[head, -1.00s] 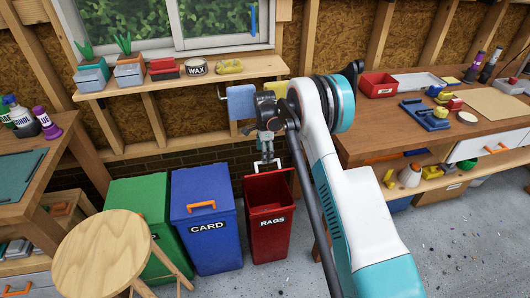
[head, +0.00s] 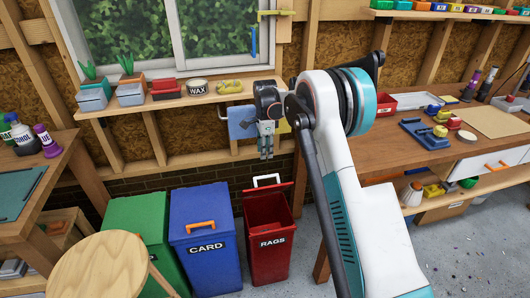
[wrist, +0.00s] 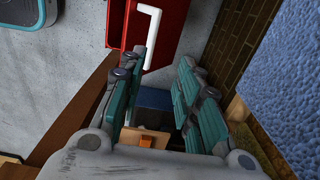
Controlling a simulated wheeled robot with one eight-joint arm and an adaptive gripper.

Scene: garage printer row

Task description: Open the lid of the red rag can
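The red rag can (head: 270,248) stands on the floor below the window shelf, labelled RAGS. Its lid (head: 268,199) is raised at the back, and the dark inside shows at the top. The lid's white handle (head: 266,180) stands at its upper edge. My gripper (head: 266,156) is above the handle, apart from it and empty. In the wrist view my gripper (wrist: 166,62) has its two fingers apart with a clear gap. The white handle (wrist: 151,38) and red lid (wrist: 171,18) lie beyond the left finger there.
The blue CARD bin (head: 206,262) and green bin (head: 140,228) stand left of the can, with a round wooden stool (head: 103,265) in front. A workbench (head: 420,158) stands at right. A blue cloth (head: 241,122) hangs below the window shelf (head: 180,101).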

